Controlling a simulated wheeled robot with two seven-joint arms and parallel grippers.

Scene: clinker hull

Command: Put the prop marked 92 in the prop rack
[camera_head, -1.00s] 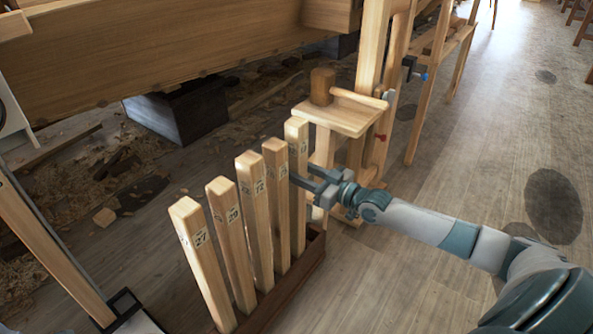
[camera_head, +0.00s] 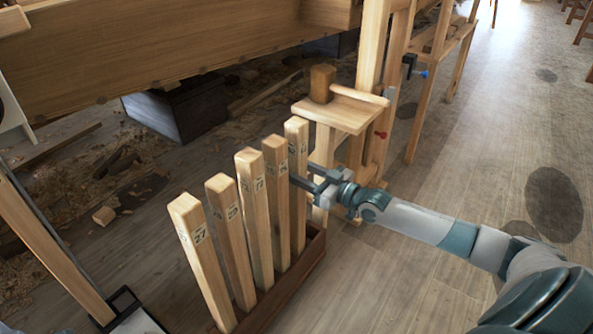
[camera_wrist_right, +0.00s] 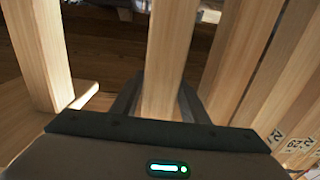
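The wooden rack (camera_head: 268,315) stands on the floor with several square props in a row. My right gripper (camera_head: 301,172) is at the farthest prop (camera_head: 297,140), with one finger on each side of its upper part. This prop stands upright at the rack's far end; its number is too small to read surely. In the right wrist view the same prop (camera_wrist_right: 165,60) is between my right gripper's fingers (camera_wrist_right: 163,95), which look slightly open around it. The prop's foot is partly hidden by the rack wall.
The nearest props, marked 27 (camera_head: 200,255) and 29 (camera_head: 230,225), lean close beside the others. A small wooden bench (camera_head: 345,113) with a mallet-like block (camera_head: 322,83) stands just behind the gripper. The planked hull (camera_head: 170,40) is behind. Floor at right is clear.

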